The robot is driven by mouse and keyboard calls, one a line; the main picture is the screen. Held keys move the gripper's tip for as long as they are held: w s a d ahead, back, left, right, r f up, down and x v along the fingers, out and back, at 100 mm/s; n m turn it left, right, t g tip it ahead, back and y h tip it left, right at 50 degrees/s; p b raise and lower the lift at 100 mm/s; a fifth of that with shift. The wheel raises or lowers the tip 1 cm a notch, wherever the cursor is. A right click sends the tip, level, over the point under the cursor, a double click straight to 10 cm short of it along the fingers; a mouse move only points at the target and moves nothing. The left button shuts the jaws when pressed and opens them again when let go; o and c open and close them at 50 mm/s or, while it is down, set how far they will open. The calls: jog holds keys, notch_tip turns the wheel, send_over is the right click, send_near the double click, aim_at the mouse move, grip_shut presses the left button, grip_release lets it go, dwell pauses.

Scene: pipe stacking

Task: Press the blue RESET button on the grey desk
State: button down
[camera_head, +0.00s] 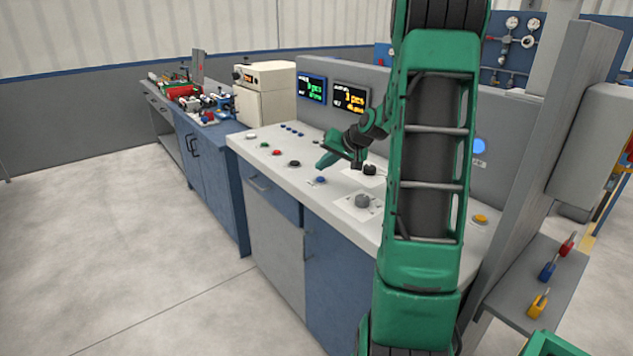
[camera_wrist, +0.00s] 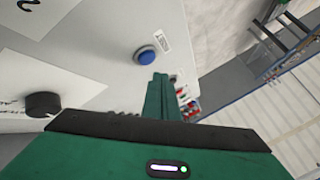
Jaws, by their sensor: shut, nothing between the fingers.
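A black knob (camera_head: 370,169) and a grey knob (camera_head: 362,201) stand on the desk to the right. Two displays (camera_head: 312,88) stand at the back. A yellow button (camera_head: 480,219) is far right.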

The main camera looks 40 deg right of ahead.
aim_at(323, 180)
jog(key=shift+f, duration=0.6)
jog(key=shift+s+f, duration=0.1)
jog(key=shift+f, duration=0.65)
dwell(2.3)
jog(key=shift+r, duration=0.85)
jog(key=shift+r, duration=2.5)
